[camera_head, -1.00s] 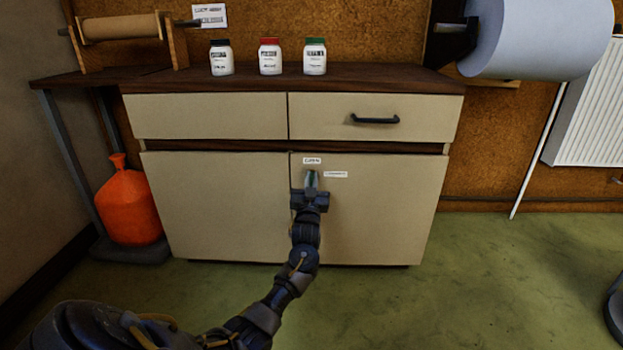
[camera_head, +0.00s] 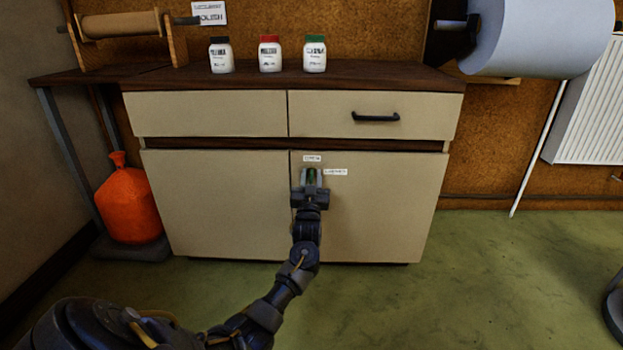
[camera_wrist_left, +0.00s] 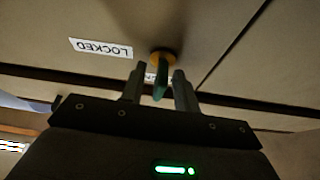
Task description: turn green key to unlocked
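The green key (camera_head: 311,176) sits in a lock on the right cupboard door, near the door's upper left corner. In the left wrist view the key (camera_wrist_left: 160,84) stands out from a round brass-coloured lock (camera_wrist_left: 162,57). My left gripper (camera_head: 311,173) is open, with one finger on each side of the key. Gaps show between the key and both fingers (camera_wrist_left: 159,86). An OPEN label (camera_head: 312,158) is above the lock and a LOCKED label (camera_head: 336,172) is to its right; the latter appears upside down in the wrist view (camera_wrist_left: 100,48). My right gripper is out of view.
The cupboard has a drawer with a dark handle (camera_head: 376,118) above this door. Jars with black (camera_head: 221,56), red (camera_head: 270,54) and green (camera_head: 315,54) lids stand on top. An orange container (camera_head: 128,203) stands at the left. The green floor in front is clear.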

